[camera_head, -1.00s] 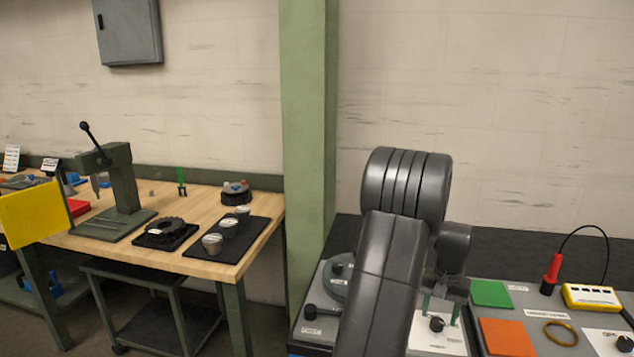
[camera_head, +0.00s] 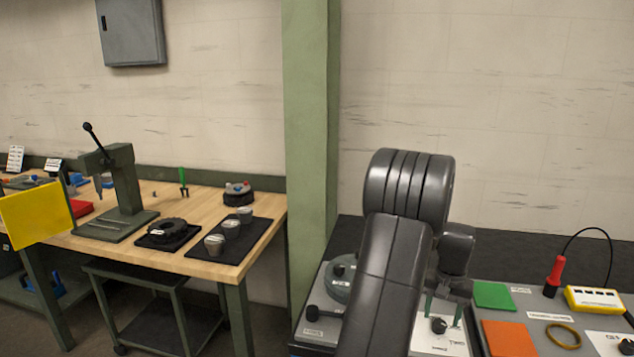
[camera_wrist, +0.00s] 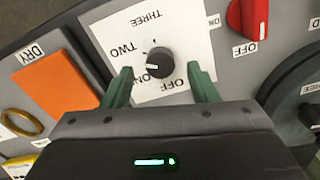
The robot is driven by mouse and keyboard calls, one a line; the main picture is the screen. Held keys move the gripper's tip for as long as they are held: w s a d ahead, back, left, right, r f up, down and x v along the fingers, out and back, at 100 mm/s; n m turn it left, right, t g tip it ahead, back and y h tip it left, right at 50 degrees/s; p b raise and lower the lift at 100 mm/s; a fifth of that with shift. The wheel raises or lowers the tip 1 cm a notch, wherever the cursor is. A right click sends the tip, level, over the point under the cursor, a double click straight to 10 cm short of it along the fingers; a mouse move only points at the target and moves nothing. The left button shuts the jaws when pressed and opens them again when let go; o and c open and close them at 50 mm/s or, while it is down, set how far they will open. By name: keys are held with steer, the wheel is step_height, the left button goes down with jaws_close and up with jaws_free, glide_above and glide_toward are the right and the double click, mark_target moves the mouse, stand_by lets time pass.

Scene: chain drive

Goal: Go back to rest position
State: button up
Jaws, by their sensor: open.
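My gripper (camera_wrist: 160,88) is open in the wrist view, its two green fingers apart. Between and beyond the fingertips is a black rotary knob (camera_wrist: 160,62) on a white plate marked ONE, TWO, THREE and OFF. The fingers do not appear closed on the knob. In the head view my gripper (camera_head: 443,308) points down over the white plate (camera_head: 430,338), and the knob (camera_head: 439,326) shows between its fingers. My dark arm hides part of the panel to the left. I cannot tell the exact gap between fingertips and panel.
The panel carries an orange pad (camera_head: 508,338), a green pad (camera_head: 492,295), a brass ring (camera_head: 563,336) and a yellow meter (camera_head: 597,299) with a red probe (camera_head: 554,275). A red knob (camera_wrist: 247,18) is near the right finger. A wooden workbench (camera_head: 190,198) stands at left.

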mark_target(441, 323)
step_height(441, 323, up, 10)
steer(key=r, duration=0.1)
step_height(441, 323, down, 14)
steer(key=shift+r, duration=0.2)
steer(key=shift+f+p, duration=0.35)
steer(key=n+p, duration=0.1)
steer(key=n, duration=0.5)
steer(key=shift+r, duration=0.1)
steer(key=n+p, duration=0.3)
steer(key=n, duration=0.3)
steer(key=shift+d, duration=0.1)
step_height(441, 323, up, 7)
steer(key=shift+f+b, duration=0.1)
steer(key=shift+b, duration=0.45)
steer(key=shift+r, duration=0.75)
steer(key=shift+s, duration=0.1)
